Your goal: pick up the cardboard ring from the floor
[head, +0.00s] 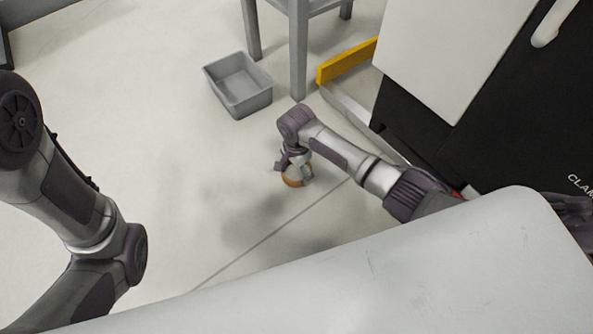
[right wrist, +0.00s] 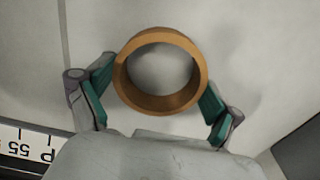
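The cardboard ring (right wrist: 160,104) is a tan-orange hoop in the middle of the right wrist view, its opening facing the camera. My right gripper (right wrist: 158,88) has one green-padded finger on each side of the ring, spread wide. Both pads look close to or touching its outer wall; I cannot tell if they press on it. In the head view the ring (head: 293,182) is partly hidden under my right gripper (head: 294,172), at or just above the floor; any gap is unclear. My left arm enters at the left, but its gripper is outside the view.
A grey bin (head: 238,86) stands on the floor beyond the ring, beside a grey stand (head: 299,55). A yellow bar (head: 347,60) and a black-and-white machine (head: 450,60) are at the right. A pale surface (head: 400,270) fills the foreground. The floor left of the ring is clear.

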